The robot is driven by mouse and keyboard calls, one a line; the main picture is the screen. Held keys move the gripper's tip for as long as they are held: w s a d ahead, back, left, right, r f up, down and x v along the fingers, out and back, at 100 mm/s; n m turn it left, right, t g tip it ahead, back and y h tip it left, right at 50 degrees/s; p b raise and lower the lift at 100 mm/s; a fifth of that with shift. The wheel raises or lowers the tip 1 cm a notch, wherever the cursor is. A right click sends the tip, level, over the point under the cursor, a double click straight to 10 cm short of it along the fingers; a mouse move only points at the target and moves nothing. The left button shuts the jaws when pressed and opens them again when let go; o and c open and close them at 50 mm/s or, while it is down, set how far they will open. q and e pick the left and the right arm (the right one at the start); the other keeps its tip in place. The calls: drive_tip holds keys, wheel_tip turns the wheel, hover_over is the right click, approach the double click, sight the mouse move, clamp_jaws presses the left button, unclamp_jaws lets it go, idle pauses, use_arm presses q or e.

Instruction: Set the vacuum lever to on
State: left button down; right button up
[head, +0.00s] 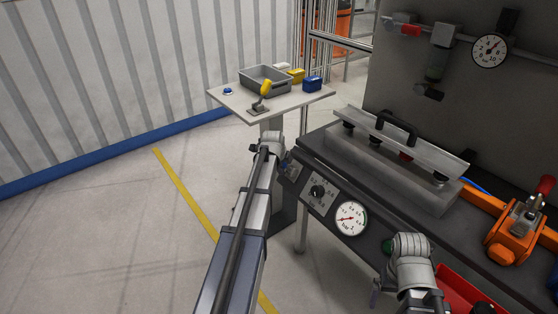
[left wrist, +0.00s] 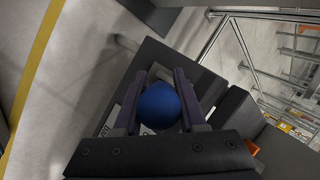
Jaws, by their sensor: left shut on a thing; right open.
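A round blue knob (left wrist: 158,105) sits between the two dark fingers of my left gripper (left wrist: 160,78) in the left wrist view. The gripper is shut on it. The knob covers its own stem, so which way the lever points cannot be told. In the head view my left arm reaches to the far left end of the bench's control panel (head: 333,222), and its wrist hides the knob there. My right gripper (head: 376,290) is open and empty, low in front of the bench, partly hidden by its own wrist.
The panel carries a black dial (head: 318,192) and a round gauge (head: 351,218). A metal bar with suction cups (head: 400,145) lies on the bench (head: 480,255), beside an orange clamp (head: 515,237). A side table (head: 236,98) behind holds a grey bin (head: 263,79) and a yellow-knobbed lever (head: 264,90).

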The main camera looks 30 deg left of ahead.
sight(287, 167)
use_arm(q)
drive_tip(key=shift+w+d+r+g+y+p, duration=0.25)
drive_tip(key=shift+w+r+g+p, duration=0.3)
drive_tip(key=shift+g+p, duration=0.35)
drive_tip(key=shift+w+d+m+g+y, duration=0.1)
drive_tip(key=shift+w+m+g+y, duration=0.2)
drive_tip(key=shift+g, duration=0.5)
drive_tip(key=shift+s+p, duration=0.1)
drive_tip(key=shift+p, duration=0.2)
drive_tip(key=shift+c, duration=2.4)
unclamp_jaws()
drive_tip(key=shift+r, duration=0.1)
drive_tip(key=p+v, duration=0.7)
drive_tip(key=shift+d+r, duration=0.2)
drive_tip(key=shift+r, duration=0.15)
drive_tip(key=shift+f, duration=0.15)
